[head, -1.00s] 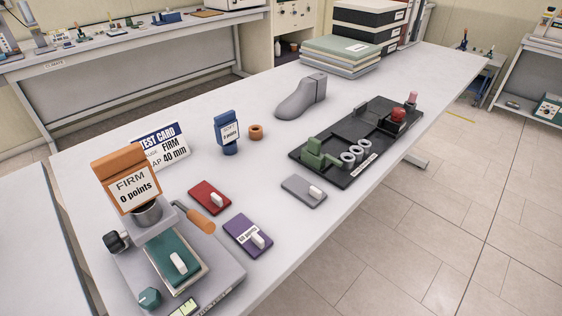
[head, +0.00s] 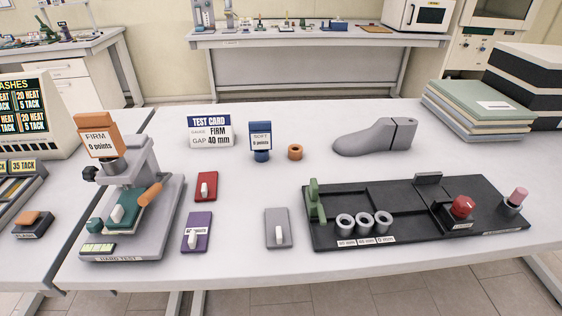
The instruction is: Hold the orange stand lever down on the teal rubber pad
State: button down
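The grey test stand (head: 165,215) is on the left of the white table in the head view. Its orange lever (head: 151,194) sticks out at the right of the column, tilted, with its near end lower. The teal rubber pad (head: 130,217) lies on the stand's base below the head, with a white grip (head: 117,213) on top. An orange block (head: 97,122) labelled FIRM, 0 points sits at the top of the stand. Whether anything touches the pad from above is hard to tell. My gripper is not in view.
Red (head: 206,187), purple (head: 196,232) and grey (head: 278,228) pads with white grips lie right of the stand. A blue SOFT block (head: 261,140), an orange ring (head: 295,152), a test card (head: 211,132), a grey shoe last (head: 375,138) and a black tray (head: 400,236) stand farther right.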

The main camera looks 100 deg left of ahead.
aim_at(145, 199)
jog(key=u, duration=4.1)
